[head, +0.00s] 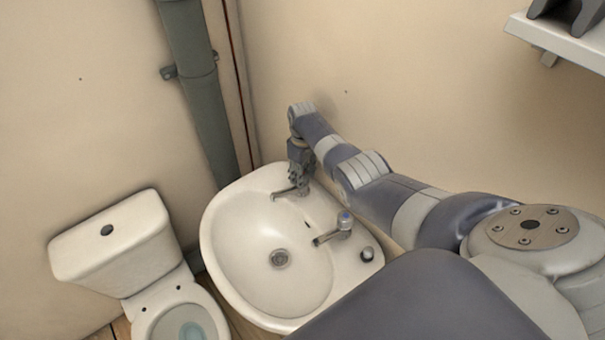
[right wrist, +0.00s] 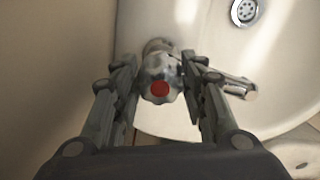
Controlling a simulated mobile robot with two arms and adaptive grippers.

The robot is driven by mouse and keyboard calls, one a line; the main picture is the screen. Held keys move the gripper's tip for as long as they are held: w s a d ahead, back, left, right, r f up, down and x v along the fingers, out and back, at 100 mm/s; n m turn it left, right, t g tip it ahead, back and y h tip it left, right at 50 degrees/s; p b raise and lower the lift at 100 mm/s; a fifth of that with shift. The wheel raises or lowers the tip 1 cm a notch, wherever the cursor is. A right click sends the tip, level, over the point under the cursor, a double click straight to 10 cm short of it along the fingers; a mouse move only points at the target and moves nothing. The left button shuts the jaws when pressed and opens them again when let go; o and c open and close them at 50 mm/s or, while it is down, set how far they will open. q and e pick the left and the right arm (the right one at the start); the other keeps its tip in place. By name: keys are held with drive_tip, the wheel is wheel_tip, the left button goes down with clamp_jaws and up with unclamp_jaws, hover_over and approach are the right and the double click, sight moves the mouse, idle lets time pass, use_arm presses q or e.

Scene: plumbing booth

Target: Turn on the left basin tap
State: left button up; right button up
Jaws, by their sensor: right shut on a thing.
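The white basin (head: 240,235) stands against the wall. Its left tap has a chrome spout (head: 284,193) in the head view; its head is hidden there by my right gripper (head: 300,180), which points down over it. In the right wrist view, the left tap's faceted chrome head with a red centre (right wrist: 160,88) sits between the two fingers of my right gripper (right wrist: 165,75), which is shut on it. The right tap (head: 338,231) has a blue-marked top and stands free on the basin's right side. My left gripper is not in view.
A toilet (head: 112,240) stands left of the basin. A thick grey pipe (head: 196,90) runs down the corner behind. A small dark-topped round piece (head: 367,254) sits on the basin's right rim. A white shelf (head: 560,42) is at upper right. The basin bowl is empty.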

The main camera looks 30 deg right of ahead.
idle(0.3)
drive_tip(key=o, duration=1.1)
wheel_tip(320, 180, up, 12)
drive_tip(key=shift+s+f, duration=0.1)
idle(0.5)
